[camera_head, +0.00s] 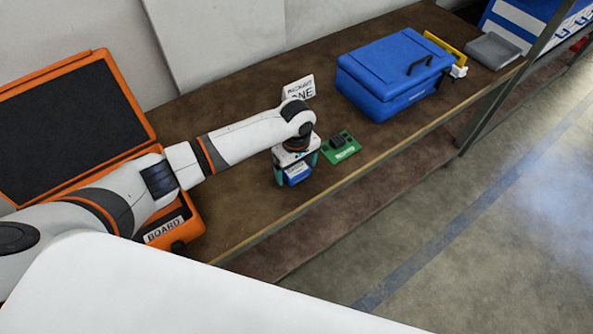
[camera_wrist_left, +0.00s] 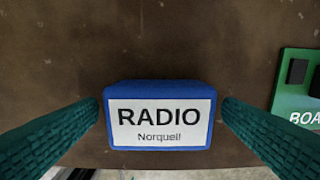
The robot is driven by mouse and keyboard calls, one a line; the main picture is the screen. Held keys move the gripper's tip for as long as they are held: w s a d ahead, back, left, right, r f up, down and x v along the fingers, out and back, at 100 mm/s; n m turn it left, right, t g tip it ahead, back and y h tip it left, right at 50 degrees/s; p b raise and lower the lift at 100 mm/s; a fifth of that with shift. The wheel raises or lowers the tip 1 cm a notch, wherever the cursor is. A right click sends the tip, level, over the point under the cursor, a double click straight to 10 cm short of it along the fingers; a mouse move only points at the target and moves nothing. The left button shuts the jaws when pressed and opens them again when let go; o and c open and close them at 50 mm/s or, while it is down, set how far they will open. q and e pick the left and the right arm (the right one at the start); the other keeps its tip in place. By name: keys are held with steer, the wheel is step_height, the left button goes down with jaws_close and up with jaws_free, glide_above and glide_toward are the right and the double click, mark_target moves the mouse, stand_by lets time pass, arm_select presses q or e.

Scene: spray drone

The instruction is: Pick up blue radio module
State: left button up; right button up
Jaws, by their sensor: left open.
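The blue radio module (camera_wrist_left: 160,122) has a white label reading RADIO and sits on the brown table. It also shows in the head view (camera_head: 297,174), just below my left gripper. My left gripper (camera_wrist_left: 163,108) is open, with one green ridged finger on each side of the module. Both fingertips are close to its sides, and a small gap seems to show at each. In the head view the left gripper (camera_head: 296,167) points down over the module and hides part of it. My right gripper is not in view.
A green board (camera_head: 341,148) lies just right of the module; it also shows in the left wrist view (camera_wrist_left: 296,82). A blue case (camera_head: 390,75) stands farther right. An open orange case (camera_head: 183,222) is at the left. A white sign (camera_head: 299,89) stands behind. The table's front edge is near.

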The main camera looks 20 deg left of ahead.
arm_select(q)
steer(key=c, duration=1.1)
steer(key=shift+r, duration=0.1)
